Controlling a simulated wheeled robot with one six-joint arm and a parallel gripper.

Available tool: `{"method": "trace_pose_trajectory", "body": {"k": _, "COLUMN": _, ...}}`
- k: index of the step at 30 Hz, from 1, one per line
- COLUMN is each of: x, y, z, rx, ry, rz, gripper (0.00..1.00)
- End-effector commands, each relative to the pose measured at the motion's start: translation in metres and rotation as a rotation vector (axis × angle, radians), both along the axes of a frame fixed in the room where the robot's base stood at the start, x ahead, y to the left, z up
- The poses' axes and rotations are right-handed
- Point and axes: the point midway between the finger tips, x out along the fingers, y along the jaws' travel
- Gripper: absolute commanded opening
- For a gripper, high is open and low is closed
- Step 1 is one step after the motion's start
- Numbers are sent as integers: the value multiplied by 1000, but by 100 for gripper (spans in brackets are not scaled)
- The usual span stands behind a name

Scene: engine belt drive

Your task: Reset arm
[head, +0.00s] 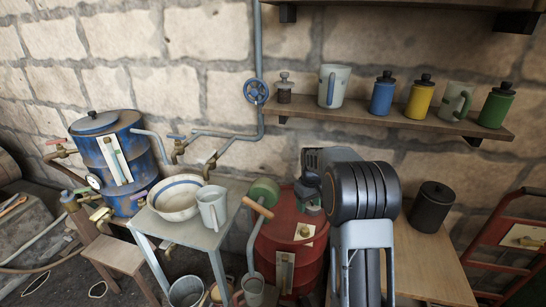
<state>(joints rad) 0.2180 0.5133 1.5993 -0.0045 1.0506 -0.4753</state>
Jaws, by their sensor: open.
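My arm rises at the lower middle right, with its large dark joint in front of the wall. My gripper (309,197) is partly hidden behind the arm, low over the red barrel (290,240). Its fingers are small and hard to make out; it is open, and I see nothing held in it. Whether it touches anything on the barrel top, I cannot tell.
A wall shelf (400,123) holds mugs and lidded jars. A grey table (190,235) at left carries a bowl (175,197) and a mug (212,207). A blue barrel (110,160) stands behind it. A black canister (432,207) stands on the wooden table (440,270) at right.

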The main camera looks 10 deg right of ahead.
Motion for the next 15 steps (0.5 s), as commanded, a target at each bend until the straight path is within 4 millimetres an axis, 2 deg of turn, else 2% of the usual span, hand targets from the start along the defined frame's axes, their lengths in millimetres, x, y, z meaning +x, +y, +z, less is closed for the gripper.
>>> {"method": "trace_pose_trajectory", "body": {"k": 3, "x": 0, "y": 0, "z": 0, "rx": 0, "ry": 0, "rz": 0, "gripper": 58}}
{"method": "trace_pose_trajectory", "body": {"k": 6, "x": -2, "y": 1, "z": -5, "rx": 0, "ry": 2, "rz": -78, "gripper": 58}}
{"method": "trace_pose_trajectory", "body": {"k": 8, "x": -17, "y": 4, "z": -18, "rx": 6, "ry": 35, "rz": -134, "gripper": 58}}
{"method": "trace_pose_trajectory", "body": {"k": 9, "x": -28, "y": 7, "z": -17, "rx": 6, "ry": 41, "rz": -167, "gripper": 58}}
{"method": "trace_pose_trajectory", "body": {"k": 15, "x": -86, "y": 38, "z": 15, "rx": 1, "ry": 7, "rz": -283, "gripper": 58}}
